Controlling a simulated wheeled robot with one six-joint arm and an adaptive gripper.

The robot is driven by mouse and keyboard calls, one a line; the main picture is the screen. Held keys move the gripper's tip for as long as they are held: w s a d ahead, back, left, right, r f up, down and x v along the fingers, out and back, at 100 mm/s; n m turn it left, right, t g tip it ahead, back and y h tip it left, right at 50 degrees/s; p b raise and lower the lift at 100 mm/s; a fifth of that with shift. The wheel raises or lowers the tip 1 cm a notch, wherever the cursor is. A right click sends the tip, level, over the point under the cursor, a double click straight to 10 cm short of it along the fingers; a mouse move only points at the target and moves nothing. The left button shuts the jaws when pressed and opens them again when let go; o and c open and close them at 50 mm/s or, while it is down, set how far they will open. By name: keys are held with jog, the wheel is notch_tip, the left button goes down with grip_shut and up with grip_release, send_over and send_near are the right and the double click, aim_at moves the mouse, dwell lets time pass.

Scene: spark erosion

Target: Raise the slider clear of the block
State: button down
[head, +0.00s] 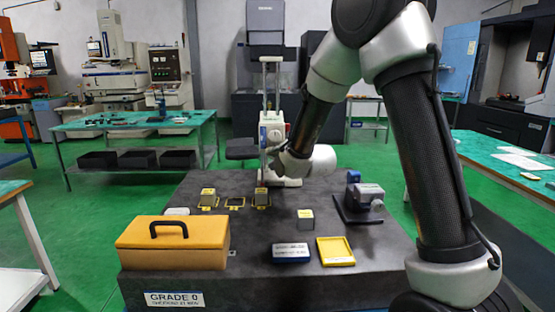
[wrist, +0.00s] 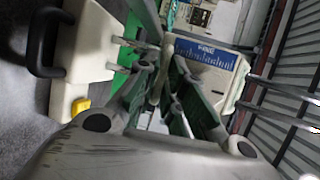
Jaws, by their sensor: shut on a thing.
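The height gauge (head: 264,85) stands upright at the back of the dark granite plate. Its white slider (head: 272,128) sits partway up the column, and the slider's blue-labelled face (wrist: 207,57) fills the upper middle of the wrist view. My gripper (wrist: 165,75) is shut on the slider; in the head view my wrist hides the fingers and the grip. A grey block (head: 261,198) stands in a yellow-marked spot just in front of the gauge.
Another block (head: 208,198) stands in a yellow frame to the left. A loose grey cube (head: 305,219), a yellow tray (head: 335,251), a dark blue box (head: 291,253) and a yellow case (head: 173,245) occupy the front. A small vise (head: 367,194) stands at the right.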

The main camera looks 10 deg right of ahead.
notch_tip(320, 180, up, 4)
jog(key=c, duration=1.5)
grip_release()
jog(key=shift+c, duration=0.2)
send_near(275, 141)
jog(key=v, duration=0.4)
jog(key=shift+f, duration=0.15)
jog(key=shift+s+d, duration=0.1)
